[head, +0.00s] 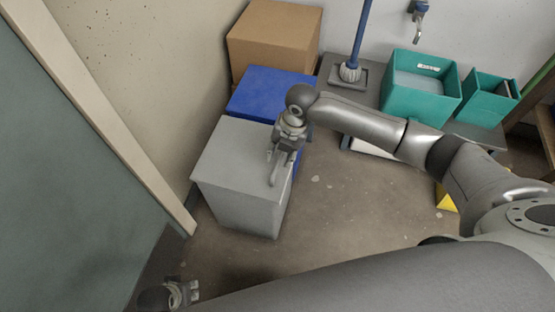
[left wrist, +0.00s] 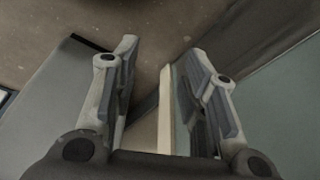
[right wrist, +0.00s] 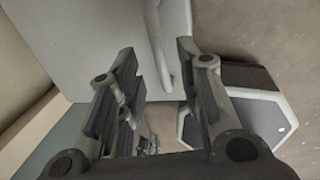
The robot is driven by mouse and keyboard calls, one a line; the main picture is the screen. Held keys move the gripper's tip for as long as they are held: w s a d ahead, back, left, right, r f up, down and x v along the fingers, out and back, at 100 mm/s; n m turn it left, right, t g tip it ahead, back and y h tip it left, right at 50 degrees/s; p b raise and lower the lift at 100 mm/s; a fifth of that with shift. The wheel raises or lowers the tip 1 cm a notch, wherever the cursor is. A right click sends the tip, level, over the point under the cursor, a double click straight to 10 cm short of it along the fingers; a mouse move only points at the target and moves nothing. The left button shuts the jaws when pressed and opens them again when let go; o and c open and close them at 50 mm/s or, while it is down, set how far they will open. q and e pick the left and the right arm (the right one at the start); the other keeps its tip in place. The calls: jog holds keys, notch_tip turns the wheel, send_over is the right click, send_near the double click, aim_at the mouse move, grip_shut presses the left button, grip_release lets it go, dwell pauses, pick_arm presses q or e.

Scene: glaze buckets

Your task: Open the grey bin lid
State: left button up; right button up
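The grey bin (head: 240,205) stands on the floor at the middle left of the head view, its flat grey lid (head: 232,150) lying shut on top. My right gripper (head: 273,170) is at the right front edge of the lid, fingers pointing down. In the right wrist view the right gripper (right wrist: 158,50) has its fingers apart, with a pale grey edge of the bin (right wrist: 90,35) between or just beyond them. Contact cannot be told. My left gripper (head: 185,292) is low at the bottom left of the head view, away from the bin; its fingers are apart and empty in the left wrist view (left wrist: 161,50).
A blue bin (head: 268,88) stands directly behind the grey one, with a cardboard box (head: 275,35) behind it. A door frame (head: 120,135) is close on the left. Teal buckets (head: 400,100) stand at the back right. The floor (head: 330,215) right of the bin is clear.

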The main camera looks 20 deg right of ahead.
aim_at(278, 162)
pick_arm(q)
jog(key=shift+w+r+b, duration=0.15)
jog(key=shift+w+r, duration=0.05)
jog(key=shift+r, duration=0.6)
jog(key=shift+w+r+b, duration=0.15)
jog(key=shift+w+r, duration=0.05)
jog(key=shift+r, duration=0.55)
pick_arm(e)
jog(key=shift+w+a+f, duration=0.1)
jog(key=shift+a+f, duration=0.05)
jog(key=shift+f, duration=0.8)
jog(key=shift+w+a+f, duration=0.1)
jog(key=shift+a+f, duration=0.05)
jog(key=shift+f, duration=0.75)
grip_shut()
